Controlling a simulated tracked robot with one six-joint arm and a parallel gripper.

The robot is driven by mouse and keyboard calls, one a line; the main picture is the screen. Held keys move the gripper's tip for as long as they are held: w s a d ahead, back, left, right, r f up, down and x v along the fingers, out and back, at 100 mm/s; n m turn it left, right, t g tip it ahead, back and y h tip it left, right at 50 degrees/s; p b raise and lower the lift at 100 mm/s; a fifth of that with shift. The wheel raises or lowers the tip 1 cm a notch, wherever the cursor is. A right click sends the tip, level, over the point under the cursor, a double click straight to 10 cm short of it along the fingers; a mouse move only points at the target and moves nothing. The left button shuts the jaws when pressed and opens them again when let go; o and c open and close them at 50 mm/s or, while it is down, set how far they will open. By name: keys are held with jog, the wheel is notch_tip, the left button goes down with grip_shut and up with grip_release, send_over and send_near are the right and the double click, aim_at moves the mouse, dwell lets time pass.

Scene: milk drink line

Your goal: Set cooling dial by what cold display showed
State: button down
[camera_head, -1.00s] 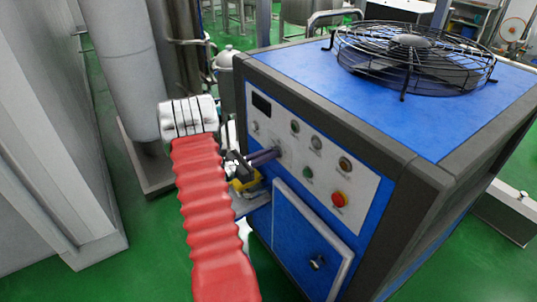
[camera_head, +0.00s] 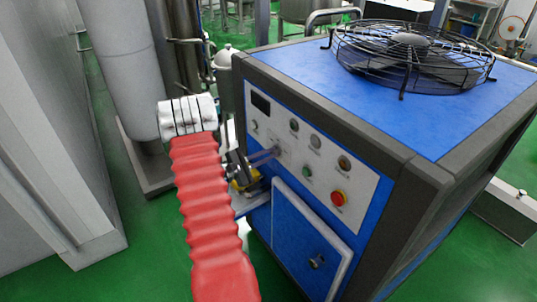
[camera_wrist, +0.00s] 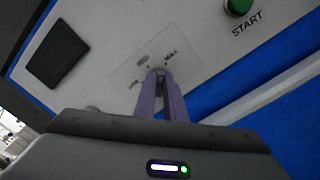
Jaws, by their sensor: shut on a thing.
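The blue and dark grey cooling cabinet has a pale control panel (camera_head: 362,185) on its front. My gripper (camera_head: 276,151) reaches the panel from the left, below the dark display. In the wrist view my purple fingers (camera_wrist: 160,76) are shut on a small grey dial (camera_wrist: 161,69) over a label plate (camera_wrist: 129,76). The fingers hide most of the dial, and its setting cannot be read. The dark display (camera_head: 260,102) shows no readable figures; it also appears at the left in the wrist view (camera_wrist: 57,55).
A green START button (camera_wrist: 238,6) and a red button (camera_head: 339,198) sit on the panel. A blue door (camera_head: 305,240) lies below. A caged fan (camera_head: 410,60) stands on top. Grey columns stand at the left.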

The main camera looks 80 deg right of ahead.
jog(key=shift+s+a+f+m, duration=0.1)
jog(key=shift+m, duration=0.55)
jog(key=shift+a+f+m, duration=0.1)
jog(key=shift+m, duration=0.55)
jog(key=c, duration=1.8)
grip_release()
jog(key=shift+d, duration=0.1)
jog(key=shift+r, duration=0.1)
jog(key=v, duration=1.4)
jog(key=shift+d, duration=0.1)
